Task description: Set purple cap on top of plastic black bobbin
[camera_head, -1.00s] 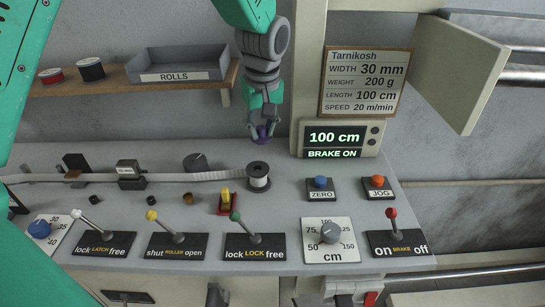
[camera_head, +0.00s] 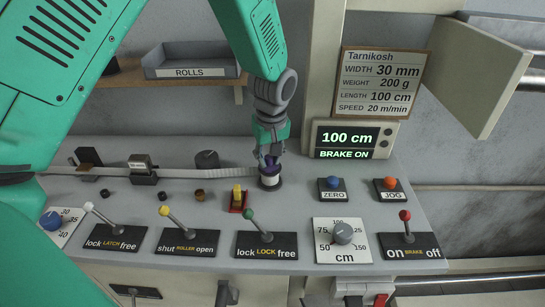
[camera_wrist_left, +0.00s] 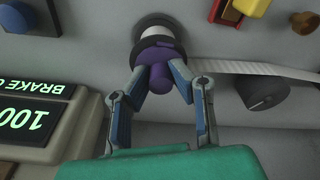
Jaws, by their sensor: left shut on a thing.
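The plastic black bobbin (camera_head: 270,183) stands on the grey console, with white tape wound round its middle. My left gripper (camera_head: 270,160) is right above it, pointing down. It is shut on the purple cap (camera_wrist_left: 161,77), whose knob sits between the fingers. In the left wrist view the cap is at the black flange of the bobbin (camera_wrist_left: 152,24), close to it or touching; I cannot tell which. In the head view the cap is mostly hidden by the fingers. My right gripper is not in view.
A white tape runs left from the bobbin past a black block (camera_head: 142,165). A yellow switch (camera_head: 237,198) and the green-knobbed lever (camera_head: 257,225) stand close by. The display (camera_head: 352,139) reads 100 cm, BRAKE ON. A ROLLS tray (camera_head: 190,62) sits on the shelf behind.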

